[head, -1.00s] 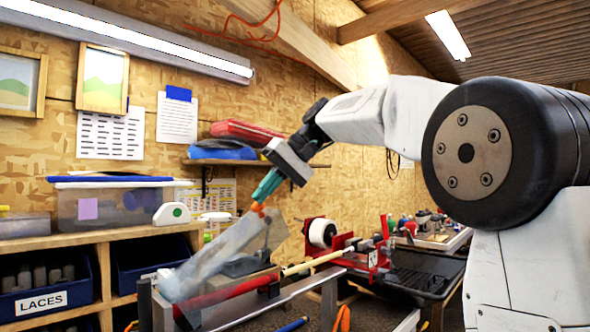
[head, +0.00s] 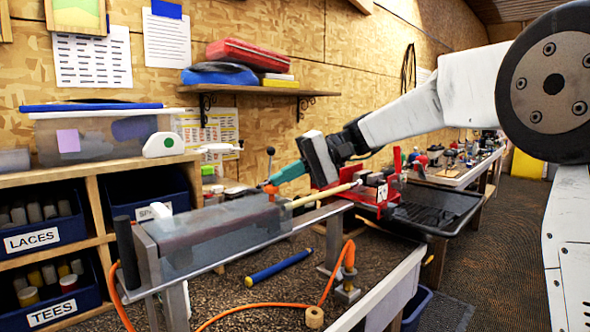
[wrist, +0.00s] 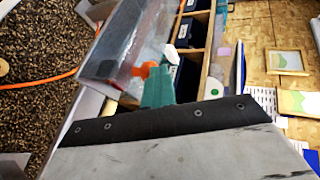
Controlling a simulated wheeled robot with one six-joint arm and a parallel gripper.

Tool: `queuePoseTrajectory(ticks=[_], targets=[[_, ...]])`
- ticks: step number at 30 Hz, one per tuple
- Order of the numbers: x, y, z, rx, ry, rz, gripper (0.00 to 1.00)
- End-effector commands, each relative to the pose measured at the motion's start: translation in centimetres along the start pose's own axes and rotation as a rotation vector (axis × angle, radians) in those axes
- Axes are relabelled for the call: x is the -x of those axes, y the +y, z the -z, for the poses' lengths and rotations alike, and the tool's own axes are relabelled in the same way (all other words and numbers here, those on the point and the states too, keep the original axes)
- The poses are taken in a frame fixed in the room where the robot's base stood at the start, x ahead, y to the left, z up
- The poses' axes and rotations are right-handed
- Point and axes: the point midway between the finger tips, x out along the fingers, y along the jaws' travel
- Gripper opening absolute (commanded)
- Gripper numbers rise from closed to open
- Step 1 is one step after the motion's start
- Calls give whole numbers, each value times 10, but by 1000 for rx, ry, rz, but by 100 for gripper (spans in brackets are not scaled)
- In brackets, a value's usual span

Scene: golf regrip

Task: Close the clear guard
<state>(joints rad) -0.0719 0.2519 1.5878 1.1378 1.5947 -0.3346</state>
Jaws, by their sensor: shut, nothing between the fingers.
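The clear guard (head: 215,234) is a see-through cover lying lowered over the left part of the long metal bench fixture (head: 285,232). It also shows in the wrist view (wrist: 122,52). My gripper (head: 272,188), with teal fingers and orange tips, is shut and empty at the guard's right end, close to its top edge. I cannot tell whether the tips touch the guard. In the wrist view the orange tips (wrist: 144,70) overlap the guard's near end. A pale shaft (head: 325,193) runs right from under the guard to a red clamp (head: 375,195).
A blue-handled tool (head: 278,266) and an orange hose (head: 330,285) lie below the fixture. A black tray (head: 430,212) is at the right.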

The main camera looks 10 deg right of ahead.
Motion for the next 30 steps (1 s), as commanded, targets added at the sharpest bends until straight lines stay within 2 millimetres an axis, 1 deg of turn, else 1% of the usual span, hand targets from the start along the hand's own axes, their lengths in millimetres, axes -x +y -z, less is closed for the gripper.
queuePoseTrajectory(ticks=[1, 13, 17, 20, 22, 24, 30], targets=[[-2, 3, -1, -6, -6, -2, 0], [-2, 5, -1, -9, -8, -5, 0], [3, -6, -1, -6, -7, -4, 0], [11, -23, -1, 0, -4, -3, 0], [18, -39, -1, 3, -2, -1, 0], [38, -35, 0, -3, 2, -1, 0], [81, -37, 0, -1, 0, 0, 0]])
